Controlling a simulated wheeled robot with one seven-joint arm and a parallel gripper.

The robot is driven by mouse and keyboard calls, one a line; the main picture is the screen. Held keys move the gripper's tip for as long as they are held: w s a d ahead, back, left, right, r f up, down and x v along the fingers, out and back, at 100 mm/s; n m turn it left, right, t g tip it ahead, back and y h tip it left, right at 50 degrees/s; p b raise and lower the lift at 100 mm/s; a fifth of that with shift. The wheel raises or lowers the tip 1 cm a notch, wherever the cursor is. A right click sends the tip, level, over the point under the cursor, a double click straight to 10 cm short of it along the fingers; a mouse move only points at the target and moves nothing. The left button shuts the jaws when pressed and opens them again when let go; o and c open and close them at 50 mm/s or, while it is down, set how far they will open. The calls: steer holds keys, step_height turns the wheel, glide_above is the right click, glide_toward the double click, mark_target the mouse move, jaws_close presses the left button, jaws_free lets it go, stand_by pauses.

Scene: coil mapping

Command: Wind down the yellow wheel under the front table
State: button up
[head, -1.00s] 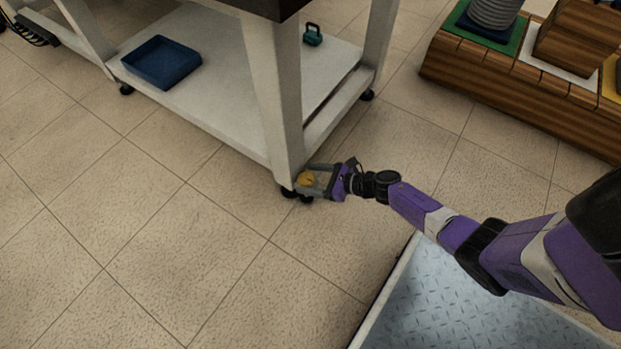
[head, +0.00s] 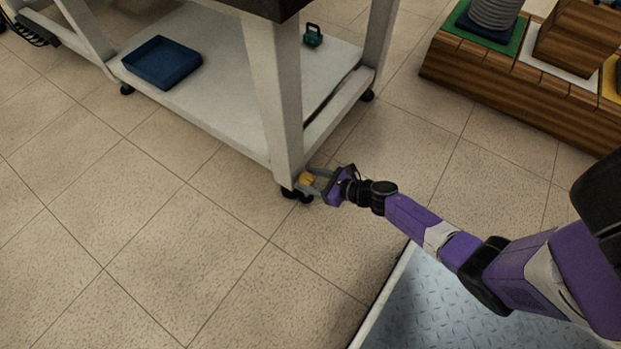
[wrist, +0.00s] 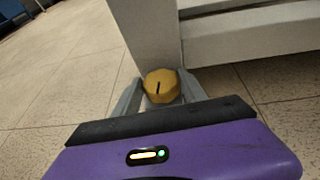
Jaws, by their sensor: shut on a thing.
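The yellow wheel (head: 306,179) sits at the foot of the near leg of the white table (head: 283,110). My gripper (head: 311,182) reaches in low from the right, just above the floor. In the wrist view its grey fingers (wrist: 160,92) stand on both sides of the wheel and are closed on it. The lower part of the wheel and the foot under it are partly hidden.
A blue tray (head: 162,62) and a small teal object (head: 312,36) lie on the table's lower shelf. A wooden bench with coloured squares (head: 520,85) stands at the right. The tiled floor (head: 140,220) is clear in front of the table.

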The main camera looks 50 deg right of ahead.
steer(key=shift+a+m+h, duration=0.1)
steer(key=shift+m+h, duration=0.9)
steer(key=shift+h, duration=0.2)
steer(key=shift+a+m+g+h, duration=0.15)
steer(key=shift+m+h, duration=0.5)
steer(key=shift+h, duration=0.1)
steer(key=shift+a+m+g+h, duration=0.1)
steer(key=shift+m+g+h, duration=0.05)
steer(key=shift+m+h, duration=0.55)
steer(key=o, duration=1.4)
steer(key=shift+c, duration=0.2)
steer(key=p+v, duration=0.1)
steer(key=v, duration=0.6)
steer(key=shift+s+p, duration=0.35)
steer(key=shift+p, duration=0.05)
steer(key=shift+a+r, duration=0.1)
steer(key=shift+r, duration=0.05)
